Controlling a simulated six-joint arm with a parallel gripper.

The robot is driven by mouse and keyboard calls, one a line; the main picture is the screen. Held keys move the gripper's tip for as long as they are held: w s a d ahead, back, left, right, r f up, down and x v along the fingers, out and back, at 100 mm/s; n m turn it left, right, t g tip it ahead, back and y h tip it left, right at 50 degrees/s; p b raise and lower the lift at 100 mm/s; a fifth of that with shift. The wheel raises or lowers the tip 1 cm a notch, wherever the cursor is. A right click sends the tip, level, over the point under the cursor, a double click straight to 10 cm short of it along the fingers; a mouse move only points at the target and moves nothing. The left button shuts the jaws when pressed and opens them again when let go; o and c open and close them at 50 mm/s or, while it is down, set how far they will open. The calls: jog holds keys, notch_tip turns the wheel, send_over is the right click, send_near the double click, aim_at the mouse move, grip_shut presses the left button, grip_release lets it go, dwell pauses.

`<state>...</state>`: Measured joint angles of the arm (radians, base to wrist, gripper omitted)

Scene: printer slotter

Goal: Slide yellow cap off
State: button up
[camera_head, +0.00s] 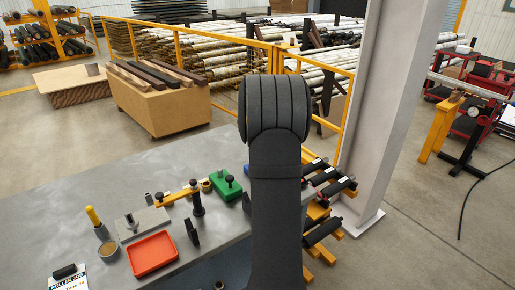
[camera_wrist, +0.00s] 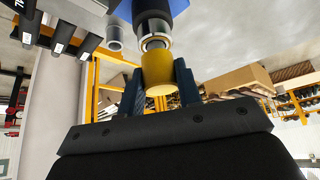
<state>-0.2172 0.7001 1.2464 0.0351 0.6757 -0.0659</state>
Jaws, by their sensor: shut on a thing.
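In the wrist view my gripper (camera_wrist: 160,67) has its two dark blue fingers closed on either side of the yellow cap (camera_wrist: 158,78). The cap sits at the metal shaft end (camera_wrist: 153,42) of a dark roller (camera_wrist: 151,8) with a blue part beside it. The metal end shows just above the cap's rim; I cannot tell how far it reaches inside. In the head view my own black arm fills the middle and hides the gripper, cap and this roller end.
The grey table (camera_head: 50,212) holds a red tray (camera_head: 152,255), a green block (camera_head: 225,183), a grey plate (camera_head: 142,223) and a yellow-handled tool (camera_head: 93,216). Black rollers on a yellow rack (camera_head: 325,222) stand right of my arm, near a pale column (camera_head: 385,110).

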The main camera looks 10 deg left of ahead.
jog(key=shift+r, duration=2.8)
